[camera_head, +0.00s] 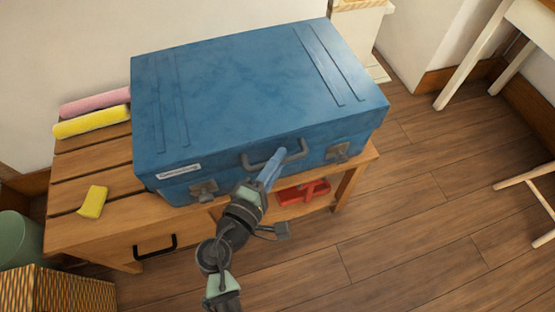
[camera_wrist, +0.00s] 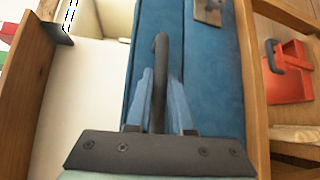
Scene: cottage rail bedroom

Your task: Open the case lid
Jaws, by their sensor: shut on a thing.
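The blue case (camera_head: 250,85) lies flat on a slatted wooden bench, and its lid looks shut. A dark handle (camera_head: 262,164) sits on its front side between two metal latches (camera_head: 204,191) (camera_head: 340,151). My gripper (camera_head: 276,160) is at the right part of the handle. In the wrist view my gripper (camera_wrist: 160,85) has its two blue fingers on either side of the dark handle (camera_wrist: 160,50), shut on it. One latch also shows at the top of the wrist view (camera_wrist: 208,10), on the blue case (camera_wrist: 212,70).
A red object (camera_head: 303,192) lies on the shelf below. Open floor (camera_head: 420,220) lies to the right.

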